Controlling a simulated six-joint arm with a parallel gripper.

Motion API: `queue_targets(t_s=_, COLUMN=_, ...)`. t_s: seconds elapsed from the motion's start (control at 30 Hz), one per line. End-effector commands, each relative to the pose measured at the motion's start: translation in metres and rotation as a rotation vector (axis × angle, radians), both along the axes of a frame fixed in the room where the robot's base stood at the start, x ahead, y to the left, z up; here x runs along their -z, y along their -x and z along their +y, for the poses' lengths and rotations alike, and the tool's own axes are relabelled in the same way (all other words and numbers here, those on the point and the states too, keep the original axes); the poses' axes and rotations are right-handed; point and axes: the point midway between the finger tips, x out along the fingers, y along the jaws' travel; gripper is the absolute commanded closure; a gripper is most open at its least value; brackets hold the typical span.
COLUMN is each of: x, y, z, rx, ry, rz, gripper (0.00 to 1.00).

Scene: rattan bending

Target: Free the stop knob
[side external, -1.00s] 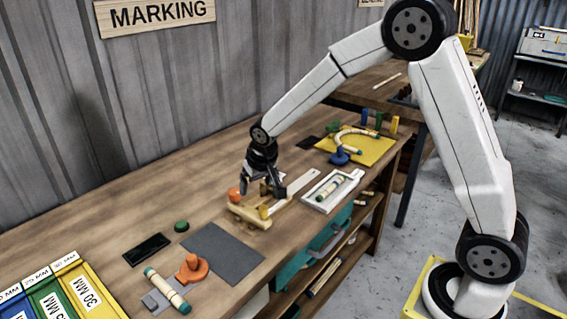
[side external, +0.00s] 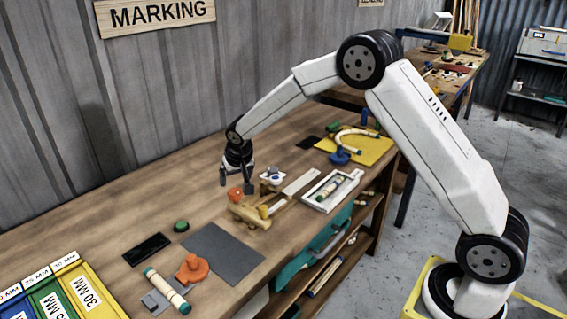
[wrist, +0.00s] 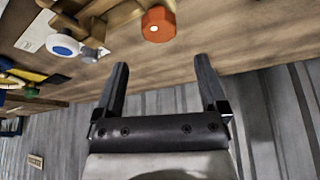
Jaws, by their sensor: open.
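An orange knob (side external: 235,194) stands at the back left of a pale wooden jig (side external: 247,217) on the bench. In the wrist view the orange knob (wrist: 158,24) has a pale dot and lies beyond my fingertips, roughly in line with the gap. A white knob with a blue centre (wrist: 62,45) is to its left; it also shows beside the jig in the side view (side external: 272,176). My gripper (side external: 236,184) is open and empty, pointing down close to the orange knob; contact cannot be told from the side. The frames do not label which knob is the stop knob.
A yellow peg (side external: 263,211) stands on the jig. A white tray (side external: 312,204) holds a rattan piece to the right. A grey mat (side external: 222,254), a green button (side external: 181,226) and an orange clamp-like piece (side external: 192,268) lie nearer.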

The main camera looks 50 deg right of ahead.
Motion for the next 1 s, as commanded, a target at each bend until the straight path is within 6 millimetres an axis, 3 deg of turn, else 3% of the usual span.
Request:
queue_targets(t_s=0.6, x=0.055, y=-0.021, z=-0.009, rx=0.0, ry=0.001, rz=0.0, gripper=0.08)
queue_targets(t_s=1.0, x=0.061, y=-0.023, z=-0.01, rx=0.0, ry=0.0, rz=-0.001, gripper=0.08)
